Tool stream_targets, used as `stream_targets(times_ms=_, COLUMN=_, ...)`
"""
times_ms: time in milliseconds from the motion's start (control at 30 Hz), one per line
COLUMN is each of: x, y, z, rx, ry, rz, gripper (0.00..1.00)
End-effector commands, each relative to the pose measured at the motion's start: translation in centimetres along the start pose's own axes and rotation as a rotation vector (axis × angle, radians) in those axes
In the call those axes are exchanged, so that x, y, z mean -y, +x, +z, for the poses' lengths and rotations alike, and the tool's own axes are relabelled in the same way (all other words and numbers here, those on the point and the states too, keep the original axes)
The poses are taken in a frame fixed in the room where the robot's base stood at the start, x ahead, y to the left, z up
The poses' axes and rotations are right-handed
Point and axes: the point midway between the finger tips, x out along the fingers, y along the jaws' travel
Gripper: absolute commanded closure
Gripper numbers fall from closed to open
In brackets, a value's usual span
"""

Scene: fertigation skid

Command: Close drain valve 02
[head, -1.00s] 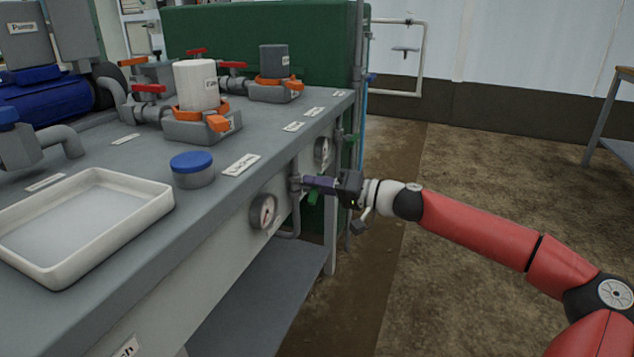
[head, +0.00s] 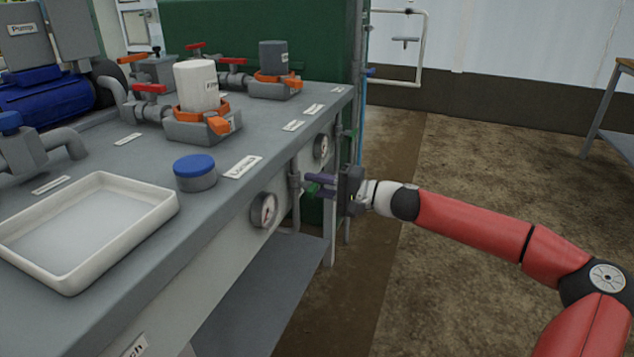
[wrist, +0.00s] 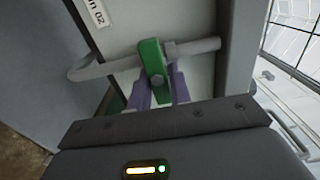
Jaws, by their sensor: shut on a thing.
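Drain valve 02 has a green lever handle (wrist: 152,62) on a grey pipe (wrist: 199,47), beside a label ending in "n 02" (wrist: 98,12) in the wrist view. My gripper (wrist: 158,92) has its purple fingers shut on the green handle, one finger on each side. In the wrist view the handle lies across the pipe, slightly tilted. In the head view my gripper (head: 318,185) reaches the valve pipe (head: 295,186) at the skid's front side, and its fingers hide the handle.
Pressure gauges (head: 263,210) sit on the skid's front panel near the pipe. Above is the grey skid top (head: 222,212) with a white tray (head: 150,229) and a blue-capped container (head: 194,171). A lower shelf (head: 262,285) is below. The floor to the right is clear.

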Motion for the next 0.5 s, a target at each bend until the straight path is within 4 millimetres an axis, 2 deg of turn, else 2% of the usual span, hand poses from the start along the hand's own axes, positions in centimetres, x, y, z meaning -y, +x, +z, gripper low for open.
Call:
stream_targets(times_ms=467, x=-0.20, y=0.00, z=0.04, rx=0.001, ry=0.016, rz=0.002, gripper=1.00)
stream_targets(times_ms=500, x=-0.20, y=-0.01, z=0.04, rx=0.001, ry=0.016, rz=0.002, gripper=0.76)
